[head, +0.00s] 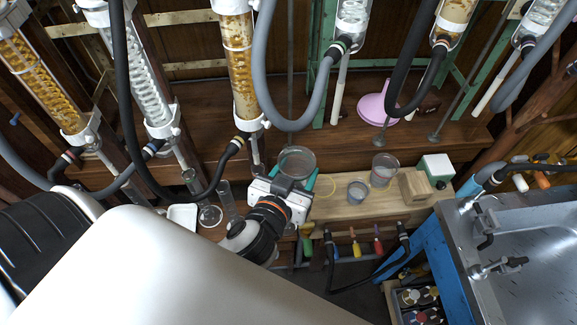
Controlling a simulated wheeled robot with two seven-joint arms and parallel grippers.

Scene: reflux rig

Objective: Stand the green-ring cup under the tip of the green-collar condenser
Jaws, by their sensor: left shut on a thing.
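My left gripper (292,182) is shut on a wide clear cup (297,162), holding it upright at the near edge of the dark wooden shelf. Teal shows at both sides of the cup; I cannot tell whether it is a ring or the finger pads. Several condensers hang above. The one at upper middle (353,14) seems to carry the green collar, but the collar is too small to be sure. Its pale tip (335,118) ends above the shelf, behind and to the right of the held cup. My right gripper is not in view.
Two other cups (357,191) (384,170) stand on the light wooden board (335,208), beside a wooden block (413,187) and a green-white box (436,168). Small glassware (210,214) stands left of the gripper. Grey and black hoses hang low.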

